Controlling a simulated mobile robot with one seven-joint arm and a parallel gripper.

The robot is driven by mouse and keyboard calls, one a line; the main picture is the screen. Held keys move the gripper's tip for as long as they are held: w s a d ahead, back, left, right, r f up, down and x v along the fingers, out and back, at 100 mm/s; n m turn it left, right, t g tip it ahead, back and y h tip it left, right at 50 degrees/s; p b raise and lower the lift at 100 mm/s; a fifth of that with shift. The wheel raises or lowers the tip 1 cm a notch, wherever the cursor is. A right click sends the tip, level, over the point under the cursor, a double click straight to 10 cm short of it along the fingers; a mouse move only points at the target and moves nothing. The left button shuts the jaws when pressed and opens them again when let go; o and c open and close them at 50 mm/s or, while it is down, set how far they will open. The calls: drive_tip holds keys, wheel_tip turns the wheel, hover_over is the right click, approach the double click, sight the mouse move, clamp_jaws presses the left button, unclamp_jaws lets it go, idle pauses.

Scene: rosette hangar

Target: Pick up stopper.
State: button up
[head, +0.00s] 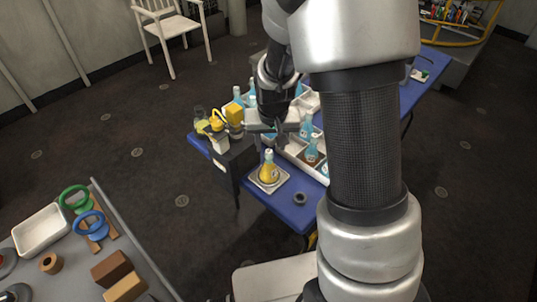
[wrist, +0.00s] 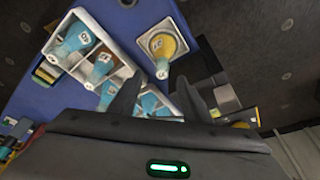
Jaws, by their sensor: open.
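A flask with yellow liquid (head: 268,172) stands upright on a small white square tray (head: 283,178) on the blue table. A pale cap, perhaps the stopper (head: 268,154), tops its neck. The flask also shows in the wrist view (wrist: 163,45), with its pale top (wrist: 162,72) towards my fingers. My gripper (head: 272,133) is above the table, behind the flask in the head view. In the wrist view my gripper (wrist: 158,98) has its two dark fingers apart with nothing held between them. The pale top lies beyond the fingertips, apart from them.
A white divided crate (wrist: 122,72) with several blue flasks stands beside the tray. A dark ring (head: 300,198) lies on the blue table (head: 276,205). Yellow-and-black equipment (head: 234,115) stands left of my gripper. A grey bench (head: 75,262) holds rings, blocks and a white bin.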

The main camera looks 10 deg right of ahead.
sight(269, 152)
drive_tip(key=x, duration=0.4)
drive_tip(key=shift+w+a+f+b, duration=0.15)
drive_tip(key=shift+w+f+b, duration=0.15)
drive_tip(key=shift+f, duration=0.05)
clamp_jaws()
